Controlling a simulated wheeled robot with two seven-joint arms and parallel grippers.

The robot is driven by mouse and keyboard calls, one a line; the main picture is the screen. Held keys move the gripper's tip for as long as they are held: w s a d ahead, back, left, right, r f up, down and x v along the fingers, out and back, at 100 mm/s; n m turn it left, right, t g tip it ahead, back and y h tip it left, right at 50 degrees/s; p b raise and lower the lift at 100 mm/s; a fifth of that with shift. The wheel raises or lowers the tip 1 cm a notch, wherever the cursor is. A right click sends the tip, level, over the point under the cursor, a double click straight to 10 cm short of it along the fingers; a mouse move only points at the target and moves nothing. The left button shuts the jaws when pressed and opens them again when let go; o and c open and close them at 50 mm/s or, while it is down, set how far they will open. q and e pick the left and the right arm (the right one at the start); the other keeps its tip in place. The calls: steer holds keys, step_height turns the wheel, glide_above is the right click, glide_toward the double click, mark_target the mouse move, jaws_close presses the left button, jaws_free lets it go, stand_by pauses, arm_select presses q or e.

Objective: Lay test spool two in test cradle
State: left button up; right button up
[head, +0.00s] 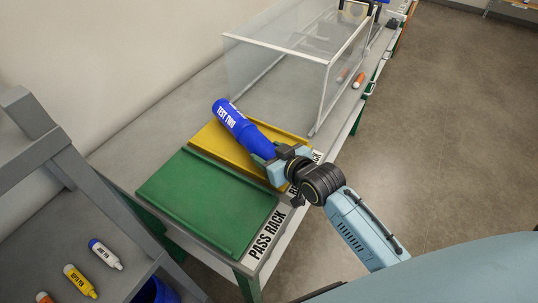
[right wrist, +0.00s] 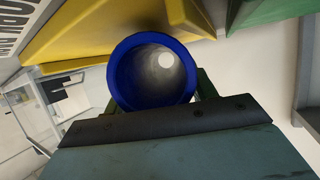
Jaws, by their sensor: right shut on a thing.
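Test spool two is a blue tube (head: 236,122) marked "TEST TWO" in white. My right gripper (head: 267,166) is shut on its near end. The spool slants up and left over the yellow rack; I cannot tell whether it touches it. In the right wrist view the spool's open round end (right wrist: 152,73) faces me, hollow and grey inside, between the jaws (right wrist: 160,105). I cannot make out the test cradle for certain. My left gripper is not in view.
The yellow rack (head: 212,143) lies beside the green pass rack (head: 205,200), which is empty. Behind stands a clear-walled enclosure (head: 275,58) on the bench. Small orange items (head: 358,80) lie near it. A grey shelf with bottles (head: 104,254) stands at left.

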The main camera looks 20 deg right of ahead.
steer(key=shift+f, duration=0.2)
steer(key=shift+f, duration=0.1)
steer(key=o, duration=1.2)
steer(key=p+v, duration=0.1)
steer(key=v, duration=1.1)
steer(key=shift+w, duration=0.1)
